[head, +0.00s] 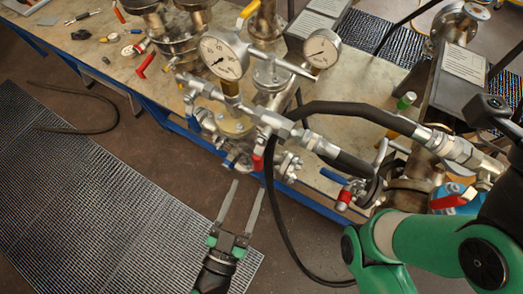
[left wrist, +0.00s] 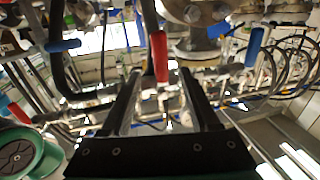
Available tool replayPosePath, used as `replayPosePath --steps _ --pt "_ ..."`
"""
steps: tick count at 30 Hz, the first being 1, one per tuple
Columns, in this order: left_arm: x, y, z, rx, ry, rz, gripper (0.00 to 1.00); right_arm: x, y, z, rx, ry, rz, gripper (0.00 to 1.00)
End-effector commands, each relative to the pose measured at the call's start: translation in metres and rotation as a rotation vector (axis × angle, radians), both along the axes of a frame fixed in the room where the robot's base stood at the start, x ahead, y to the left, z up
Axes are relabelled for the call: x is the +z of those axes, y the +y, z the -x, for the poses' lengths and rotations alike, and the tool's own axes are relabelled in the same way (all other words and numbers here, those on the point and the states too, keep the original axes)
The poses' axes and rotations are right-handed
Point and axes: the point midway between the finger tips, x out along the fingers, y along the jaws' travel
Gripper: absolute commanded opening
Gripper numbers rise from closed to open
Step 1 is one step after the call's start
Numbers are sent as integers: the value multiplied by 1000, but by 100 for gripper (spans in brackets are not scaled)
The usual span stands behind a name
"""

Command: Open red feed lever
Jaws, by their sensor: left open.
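A small red lever (head: 258,163) hangs from the valve at the lower front of the pipework, below the gauges. In the left wrist view a red lever (left wrist: 159,57) hangs down centrally, beyond the fingertips and in line with the gap between them. My left gripper (head: 249,186) is open and empty, just below and in front of the hanging lever, its fingers pointing up toward it. It also shows in the left wrist view (left wrist: 158,75). No contact with the lever is visible. Other red handles also show, and no label tells which is the feed one. My right gripper cannot be made out.
A bench (head: 110,62) carries flanged vessels, two gauges (head: 222,56) and another red handle (head: 147,66). A thick black hose (head: 350,112) crosses the pipework. Metal grating (head: 90,185) covers the floor at left.

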Motion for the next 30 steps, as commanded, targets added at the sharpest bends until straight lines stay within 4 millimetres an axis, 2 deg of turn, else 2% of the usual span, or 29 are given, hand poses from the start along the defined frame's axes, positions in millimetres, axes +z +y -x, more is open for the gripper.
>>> replayPosePath --steps 5,12,19,24,30 --pt "4 -2 -11 4 0 3 62 7 0 0 0 0 0 50" --pt "6 -14 -59 6 -2 4 62 22 0 0 0 0 0 50" --pt "4 -25 -102 4 -2 3 62 27 0 0 0 0 0 50" --pt "2 -28 -113 4 0 3 62 27 0 0 0 0 0 50" --pt "2 -29 -114 3 0 3 62 27 0 0 0 0 0 50"
